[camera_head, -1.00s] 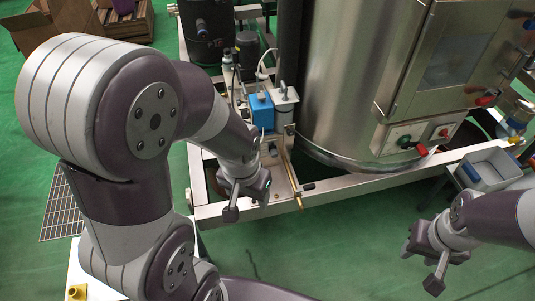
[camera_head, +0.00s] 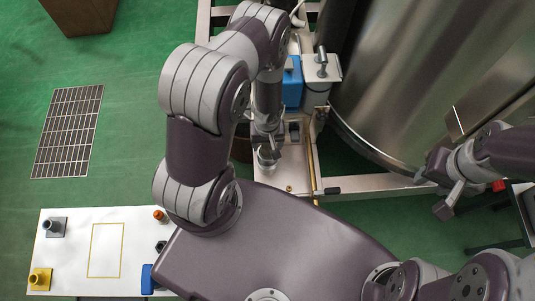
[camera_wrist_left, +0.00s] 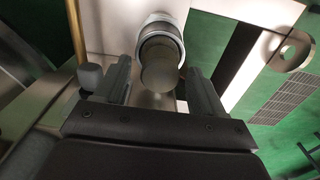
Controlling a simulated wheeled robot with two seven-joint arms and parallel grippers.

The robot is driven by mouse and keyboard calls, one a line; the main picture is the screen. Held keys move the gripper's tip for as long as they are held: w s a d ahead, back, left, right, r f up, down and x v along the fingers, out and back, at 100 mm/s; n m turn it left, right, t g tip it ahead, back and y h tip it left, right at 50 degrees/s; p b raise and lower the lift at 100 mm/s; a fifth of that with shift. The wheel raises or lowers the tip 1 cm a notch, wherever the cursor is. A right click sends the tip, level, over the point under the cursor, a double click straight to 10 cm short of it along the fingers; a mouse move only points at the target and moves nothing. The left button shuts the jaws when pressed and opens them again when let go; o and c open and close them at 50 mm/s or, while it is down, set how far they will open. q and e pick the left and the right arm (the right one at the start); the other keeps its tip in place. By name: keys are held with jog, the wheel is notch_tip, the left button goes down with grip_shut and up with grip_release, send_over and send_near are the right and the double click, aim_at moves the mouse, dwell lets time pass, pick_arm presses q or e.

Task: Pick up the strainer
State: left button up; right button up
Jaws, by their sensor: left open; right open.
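A short round metal cylinder (camera_wrist_left: 160,48), which looks like the strainer, stands out from a pale metal plate in the left wrist view. It also shows in the head view (camera_head: 267,157), just below my left gripper (camera_head: 270,138). In the left wrist view my left gripper (camera_wrist_left: 158,82) is open, with one finger on each side of the cylinder's near end. I cannot tell whether either finger touches it. My right gripper (camera_head: 447,183) is open and empty, in front of the big steel drum at the right.
A blue box (camera_head: 292,85) and a grey canister (camera_head: 320,75) stand close behind my left gripper. The steel drum (camera_head: 415,70) and frame rail (camera_head: 365,184) bound the right. A white table (camera_head: 70,262) at lower left holds several small fittings and a yellow outlined rectangle.

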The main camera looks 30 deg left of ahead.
pick_arm(q)
jog(key=shift+f, duration=0.6)
jog(key=shift+s+d, duration=0.1)
jog(key=shift+d, duration=0.05)
jog(key=c, duration=1.2)
jog(key=shift+r, duration=0.1)
grip_shut()
